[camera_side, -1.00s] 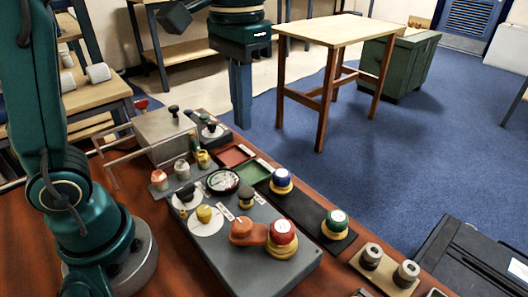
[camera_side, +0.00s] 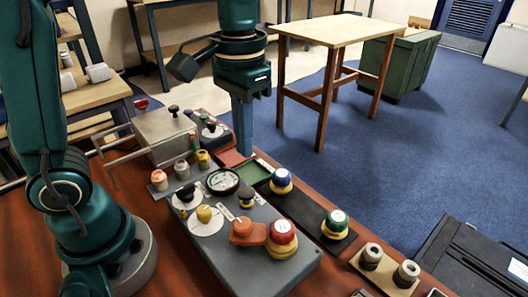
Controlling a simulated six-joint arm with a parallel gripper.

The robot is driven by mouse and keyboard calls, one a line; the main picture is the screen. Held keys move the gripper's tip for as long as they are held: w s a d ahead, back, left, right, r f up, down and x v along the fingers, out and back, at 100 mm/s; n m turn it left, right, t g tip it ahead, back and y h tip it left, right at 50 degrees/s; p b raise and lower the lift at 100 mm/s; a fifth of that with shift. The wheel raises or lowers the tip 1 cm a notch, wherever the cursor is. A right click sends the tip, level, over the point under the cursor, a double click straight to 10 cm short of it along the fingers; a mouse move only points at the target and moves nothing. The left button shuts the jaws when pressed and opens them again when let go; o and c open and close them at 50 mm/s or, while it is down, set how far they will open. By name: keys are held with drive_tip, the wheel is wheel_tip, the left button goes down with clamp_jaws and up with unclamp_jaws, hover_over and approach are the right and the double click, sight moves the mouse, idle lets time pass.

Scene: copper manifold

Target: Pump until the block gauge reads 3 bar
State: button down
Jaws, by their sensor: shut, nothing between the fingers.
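The gauge (camera_side: 222,181) is a round dial with a white face and dark rim on the grey block (camera_side: 245,266); its reading is too small to tell. The block also carries a black knob (camera_side: 186,192) and a yellow knob (camera_side: 204,213) on white discs, a dark knob (camera_side: 246,196), and an orange lever (camera_side: 247,232) beside a red-topped knob (camera_side: 283,232). I cannot tell which part is the pump. My gripper (camera_side: 243,150) points down behind the gauge, shut and empty. It hides part of the red tray (camera_side: 229,157); contact cannot be told.
A green tray (camera_side: 252,172) lies by the red one. Blue-topped (camera_side: 281,179) and green-topped (camera_side: 336,222) knobs stand on a black strip to the right. A metal box (camera_side: 165,135) with a black knob is at back left. Two grey-topped cylinders stand on a tan base (camera_side: 384,276) at lower right.

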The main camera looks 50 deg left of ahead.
sight(247, 190)
wheel_tip(247, 190, down, 8)
drive_tip(key=shift+f, duration=0.1)
idle(0.4)
drive_tip(key=shift+f, duration=1.05)
drive_tip(key=shift+r, duration=0.15)
wheel_tip(247, 190, up, 14)
idle(0.5)
